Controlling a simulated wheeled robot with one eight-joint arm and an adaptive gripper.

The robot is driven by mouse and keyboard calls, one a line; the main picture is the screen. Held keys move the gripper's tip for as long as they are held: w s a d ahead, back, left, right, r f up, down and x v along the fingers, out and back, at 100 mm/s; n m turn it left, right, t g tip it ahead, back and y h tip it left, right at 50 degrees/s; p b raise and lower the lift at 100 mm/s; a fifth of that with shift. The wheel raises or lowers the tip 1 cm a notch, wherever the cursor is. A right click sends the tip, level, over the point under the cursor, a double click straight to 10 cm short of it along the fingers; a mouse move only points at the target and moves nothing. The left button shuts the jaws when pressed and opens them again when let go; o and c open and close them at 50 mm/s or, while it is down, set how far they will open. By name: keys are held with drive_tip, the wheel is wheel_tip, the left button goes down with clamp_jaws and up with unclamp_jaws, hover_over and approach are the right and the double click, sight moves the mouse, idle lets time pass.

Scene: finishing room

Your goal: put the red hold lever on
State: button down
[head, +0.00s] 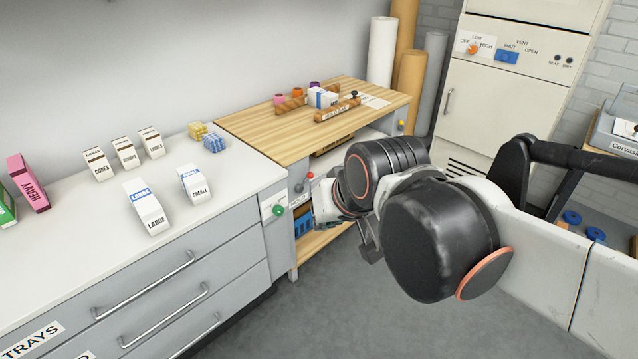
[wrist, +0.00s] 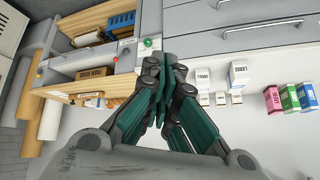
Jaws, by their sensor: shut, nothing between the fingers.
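The red hold lever (head: 310,175) shows as a small red ball-ended handle on the front face of the wood-topped bench. It is to the right of a round green button (head: 279,210) and a small label. My gripper (wrist: 160,65) is shut and empty in the wrist view, its fingertips pointing toward the bench front near the green button. In the head view my arm hides most of the gripper, which is just right of the lever. I cannot tell whether the fingers touch anything or which way the lever is set.
A white counter (head: 90,235) with several cartons stands left, above grey drawers (head: 170,300). A cream cabinet (head: 505,100) with switches stands behind. Grey floor in front is open.

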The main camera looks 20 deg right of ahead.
drive_tip(key=w+d+r+m+t, duration=0.15)
drive_tip(key=w+m, duration=0.45)
drive_tip(key=w, duration=1.1)
drive_tip(key=w+d+f+m+t+y, duration=0.1)
drive_tip(key=w+d+f+m, duration=0.25)
drive_tip(key=w, duration=0.55)
drive_tip(key=w+d+f+m, duration=0.3)
drive_tip(key=w+d+f, duration=0.15)
drive_tip(key=w, duration=0.45)
drive_tip(key=w+d+f+m+t, duration=0.1)
drive_tip(key=w+d+f+m, duration=0.3)
drive_tip(key=f, duration=0.6)
drive_tip(key=w+d+f+m+t+b, duration=0.1)
drive_tip(key=w+d+f+m, duration=0.3)
drive_tip(key=d+f, duration=0.4)
drive_tip(key=w+d+f+m+t+h, duration=0.1)
drive_tip(key=w+d+f+m, duration=0.3)
drive_tip(key=f, duration=1)
drive_tip(key=shift+w+d+f+m+b, duration=0.3)
drive_tip(key=shift+w+d, duration=0.2)
drive_tip(key=shift+d, duration=0.4)
drive_tip(key=shift+w+t, duration=0.1)
drive_tip(key=shift+t, duration=0.15)
